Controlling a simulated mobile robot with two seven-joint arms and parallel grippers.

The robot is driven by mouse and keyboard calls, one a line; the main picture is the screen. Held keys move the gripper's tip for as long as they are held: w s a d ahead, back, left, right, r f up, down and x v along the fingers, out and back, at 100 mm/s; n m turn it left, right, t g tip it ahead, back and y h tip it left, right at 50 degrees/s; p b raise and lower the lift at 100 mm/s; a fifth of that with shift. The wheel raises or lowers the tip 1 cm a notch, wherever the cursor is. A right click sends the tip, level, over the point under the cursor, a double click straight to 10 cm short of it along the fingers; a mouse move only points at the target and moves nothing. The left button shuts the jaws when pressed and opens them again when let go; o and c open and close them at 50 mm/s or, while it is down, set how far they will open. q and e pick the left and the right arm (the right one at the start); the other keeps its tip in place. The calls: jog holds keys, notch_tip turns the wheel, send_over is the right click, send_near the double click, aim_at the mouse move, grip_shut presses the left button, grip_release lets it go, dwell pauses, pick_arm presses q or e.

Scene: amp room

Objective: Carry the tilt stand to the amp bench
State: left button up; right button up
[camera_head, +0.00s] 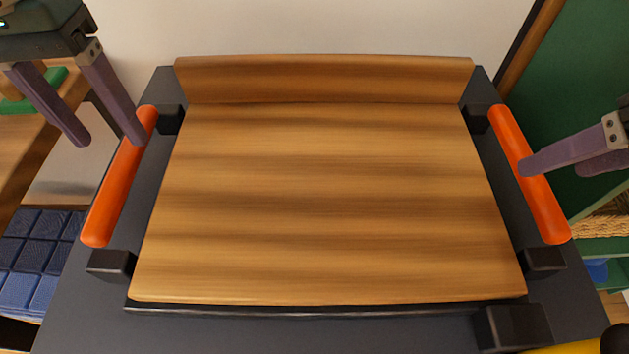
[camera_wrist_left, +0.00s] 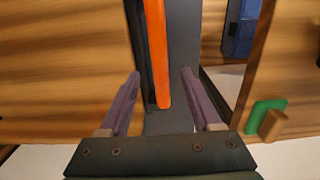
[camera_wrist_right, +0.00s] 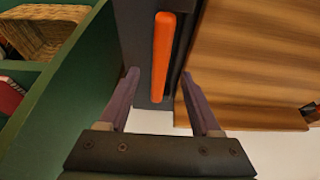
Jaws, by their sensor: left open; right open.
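The tilt stand has a striped wooden top (camera_head: 325,200) with a raised back lip, a dark frame (camera_head: 250,333) and an orange handle on each side. My left gripper (camera_head: 108,138) is open above the upper part of the left handle (camera_head: 118,185); in the left wrist view this handle (camera_wrist_left: 157,55) lies between the spread fingers. My right gripper (camera_head: 552,169) is open over the right handle (camera_head: 530,180); in the right wrist view this handle (camera_wrist_right: 162,55) lies between the fingers. Neither gripper is closed on a handle.
A wooden surface with a green item (camera_head: 38,88) stands at the left. Dark blue padded squares (camera_head: 32,245) lie below it. A green shelf unit with a wicker basket (camera_wrist_right: 42,30) stands close on the right. A pale wall (camera_head: 320,28) is behind the stand.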

aim_at(122, 154)
pick_arm(q)
jog(key=shift+f, duration=2.6)
pick_arm(e)
jog(key=shift+x, duration=2.55)
pick_arm(q)
jog(key=shift+c, duration=0.2)
pick_arm(e)
jog(key=shift+c, duration=0.2)
pick_arm(q)
grip_shut()
pick_arm(e)
grip_shut()
pick_arm(q)
jog(key=shift+w+r, duration=0.1)
jog(key=shift+r, duration=0.05)
pick_arm(e)
jog(key=shift+r, duration=0.15)
pick_arm(q)
jog(key=shift+r, duration=0.1)
pick_arm(e)
jog(key=shift+r, duration=0.1)
